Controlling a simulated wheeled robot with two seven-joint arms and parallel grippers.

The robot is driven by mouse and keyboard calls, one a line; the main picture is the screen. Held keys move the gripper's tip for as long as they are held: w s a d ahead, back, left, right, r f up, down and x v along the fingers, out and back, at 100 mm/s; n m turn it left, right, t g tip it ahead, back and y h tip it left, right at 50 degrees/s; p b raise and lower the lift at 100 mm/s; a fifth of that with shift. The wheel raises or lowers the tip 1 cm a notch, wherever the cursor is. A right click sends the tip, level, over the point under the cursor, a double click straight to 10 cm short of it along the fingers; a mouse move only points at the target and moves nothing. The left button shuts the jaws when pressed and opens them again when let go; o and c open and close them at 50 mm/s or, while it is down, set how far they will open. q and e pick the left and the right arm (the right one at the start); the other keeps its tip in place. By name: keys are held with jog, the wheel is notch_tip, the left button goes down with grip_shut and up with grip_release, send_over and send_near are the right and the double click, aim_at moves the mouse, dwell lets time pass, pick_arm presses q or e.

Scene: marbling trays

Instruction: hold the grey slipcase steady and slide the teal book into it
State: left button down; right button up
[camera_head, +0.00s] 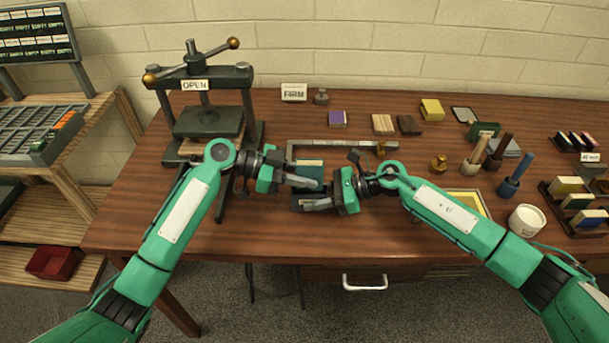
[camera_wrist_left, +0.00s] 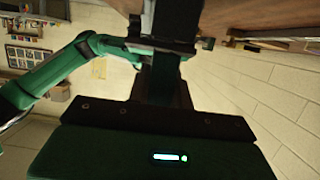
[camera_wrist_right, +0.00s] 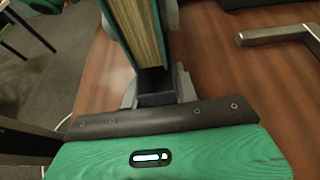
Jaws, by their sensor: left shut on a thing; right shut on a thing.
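The teal book (camera_head: 309,164) is near the middle of the table, with its teal cover and pale page edges showing. My left gripper (camera_head: 306,182) is shut on it. The dark grey slipcase (camera_head: 299,195) is just nearer than the book, partly hidden by both grippers. My right gripper (camera_head: 312,204) is shut on it. In the right wrist view the book's page block (camera_wrist_right: 142,28) stands in line with the slipcase (camera_wrist_right: 156,84) and meets its end. How deep the book sits is unclear. The left wrist view is too dark to separate book from slipcase.
A grey L-shaped bar (camera_head: 340,143) lies just behind the grippers. A book press (camera_head: 206,118) with an OPEN sign stands left. Small books, brushes and a white pot (camera_head: 527,220) occupy the right side. The table's front strip is clear.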

pick_arm(q)
jog(key=shift+f, duration=1.45)
jog(key=c, duration=1.2)
grip_release()
jog(key=shift+o, duration=0.2)
jog(key=v, duration=1.2)
pick_arm(e)
jog(key=o, duration=1.1)
jog(key=shift+o, duration=0.2)
